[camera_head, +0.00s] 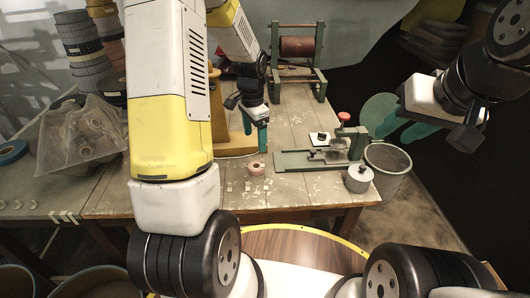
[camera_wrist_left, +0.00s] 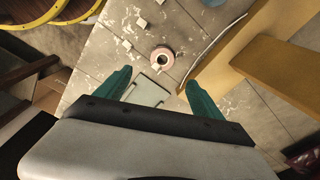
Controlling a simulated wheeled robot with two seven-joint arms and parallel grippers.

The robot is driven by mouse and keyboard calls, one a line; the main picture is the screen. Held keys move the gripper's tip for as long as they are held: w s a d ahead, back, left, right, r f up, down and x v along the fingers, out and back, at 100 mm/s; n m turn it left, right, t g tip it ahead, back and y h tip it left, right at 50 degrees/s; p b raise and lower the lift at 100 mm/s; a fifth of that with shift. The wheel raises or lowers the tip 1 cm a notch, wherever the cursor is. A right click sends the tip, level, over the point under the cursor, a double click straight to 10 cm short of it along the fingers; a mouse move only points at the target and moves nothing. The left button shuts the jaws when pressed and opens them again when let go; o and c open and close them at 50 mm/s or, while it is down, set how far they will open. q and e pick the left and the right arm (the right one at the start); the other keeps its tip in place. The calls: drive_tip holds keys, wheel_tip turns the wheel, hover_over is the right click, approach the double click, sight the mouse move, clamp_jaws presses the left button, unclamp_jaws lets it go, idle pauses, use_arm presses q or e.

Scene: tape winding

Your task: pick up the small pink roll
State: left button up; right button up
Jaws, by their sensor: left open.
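The small pink roll (camera_head: 256,169) lies on the table near its front edge. In the left wrist view the roll (camera_wrist_left: 162,57) shows its round top with a hole, just beyond the fingertips. My left gripper (camera_head: 255,130) is above the table behind the roll, pointing down. Its teal fingers are spread with nothing between them, and they also show in the left wrist view (camera_wrist_left: 158,80). My right gripper (camera_head: 393,132) is off the table's right side, its teal fingers apart and empty.
Small pale pieces (camera_head: 238,186) lie left of the roll. A yellow-brown stand (camera_head: 232,145) is close to my left gripper. A green fixture (camera_head: 305,160) and a lidded metal pot (camera_head: 358,179) stand to the right. A stand with a brown roller (camera_head: 297,47) is at the back.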

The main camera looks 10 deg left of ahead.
sight(256, 162)
use_arm(q)
drive_tip(key=shift+m+g, duration=0.3)
drive_tip(key=shift+m, duration=0.3)
drive_tip(key=f, duration=0.4)
drive_tip(key=w+f, duration=0.1)
drive_tip(key=f, duration=0.8)
drive_tip(key=shift+w+a, duration=0.1)
drive_tip(key=shift+w, duration=0.1)
drive_tip(key=c, duration=1.5)
drive_tip(key=shift+o, duration=0.2)
